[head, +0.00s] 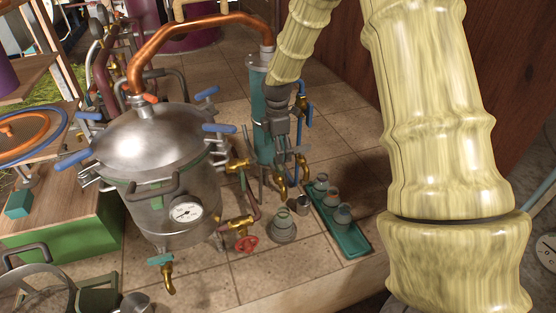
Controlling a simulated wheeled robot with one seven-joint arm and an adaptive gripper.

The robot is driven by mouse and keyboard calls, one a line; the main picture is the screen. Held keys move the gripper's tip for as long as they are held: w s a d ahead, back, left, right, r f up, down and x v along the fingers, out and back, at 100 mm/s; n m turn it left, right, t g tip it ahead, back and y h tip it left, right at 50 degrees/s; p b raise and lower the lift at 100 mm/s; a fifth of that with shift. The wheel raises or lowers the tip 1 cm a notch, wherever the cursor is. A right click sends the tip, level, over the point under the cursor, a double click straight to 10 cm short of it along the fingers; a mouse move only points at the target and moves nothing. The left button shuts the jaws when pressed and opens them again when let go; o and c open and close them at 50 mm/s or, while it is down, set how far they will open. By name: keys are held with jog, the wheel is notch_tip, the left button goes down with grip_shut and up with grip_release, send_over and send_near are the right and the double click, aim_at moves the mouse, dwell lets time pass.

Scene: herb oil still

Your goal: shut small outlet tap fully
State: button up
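My gripper (290,152) points down in front of the teal condenser column (262,115), close above its brass outlet taps. One small brass tap (281,186) hangs just below the fingers. Another brass fitting (305,168) sits just right of it. The gripper partly hides this area, so I cannot tell whether the fingers touch a tap handle or how far the handle is turned. The finger gap is too small to judge. A different brass tap (167,275) with a teal handle hangs under the steel still pot (150,150).
A teal tray (340,228) with several glass jars and a separate jar (283,225) stand below the gripper. A copper pipe (190,35) arches overhead.

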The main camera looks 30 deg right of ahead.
aim_at(278, 166)
jog(key=f, duration=0.3)
jog(key=shift+s+d+f+p, duration=0.1)
jog(key=shift+s+p, duration=0.1)
jog(key=shift+p, duration=0.15)
jog(key=shift+f, duration=1.25)
jog(key=c, duration=1.1)
